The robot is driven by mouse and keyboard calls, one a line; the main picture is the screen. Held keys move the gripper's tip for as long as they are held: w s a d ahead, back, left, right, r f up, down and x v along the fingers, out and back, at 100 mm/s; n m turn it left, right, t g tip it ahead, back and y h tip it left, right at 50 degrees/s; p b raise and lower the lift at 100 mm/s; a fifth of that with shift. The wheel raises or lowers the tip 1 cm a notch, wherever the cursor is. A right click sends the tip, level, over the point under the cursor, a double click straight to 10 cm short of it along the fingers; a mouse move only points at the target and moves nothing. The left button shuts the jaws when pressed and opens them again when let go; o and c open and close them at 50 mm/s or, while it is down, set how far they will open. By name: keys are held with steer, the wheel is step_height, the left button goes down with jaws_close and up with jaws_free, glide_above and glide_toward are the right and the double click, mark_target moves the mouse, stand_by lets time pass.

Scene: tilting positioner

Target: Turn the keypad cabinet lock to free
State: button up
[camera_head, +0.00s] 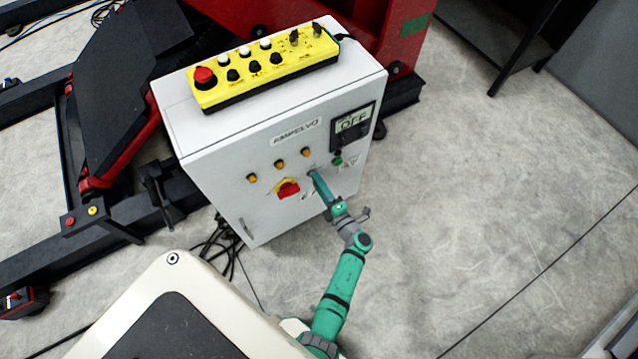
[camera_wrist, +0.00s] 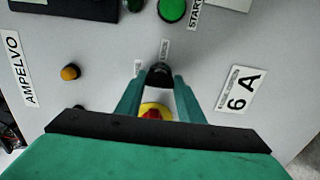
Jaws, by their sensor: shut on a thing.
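The lock is a small black knob (camera_wrist: 159,72) on the front of the white cabinet (camera_head: 210,185). In the head view, my gripper (camera_head: 317,180) reaches the cabinet front from the lower right and hides the knob. Which way the knob points cannot be told.
A red and yellow switch (camera_head: 288,188) sits close by, left of my gripper in the head view. A green button (camera_head: 338,161) and a display reading OFF (camera_head: 353,122) are to the right. A yellow button box (camera_head: 262,68) lies on top. Floor on the right is clear.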

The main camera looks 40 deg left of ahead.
steer(key=o, duration=1.1)
steer(key=shift+c, duration=0.2)
steer(key=v, duration=1.1)
steer(key=shift+a+f, duration=0.1)
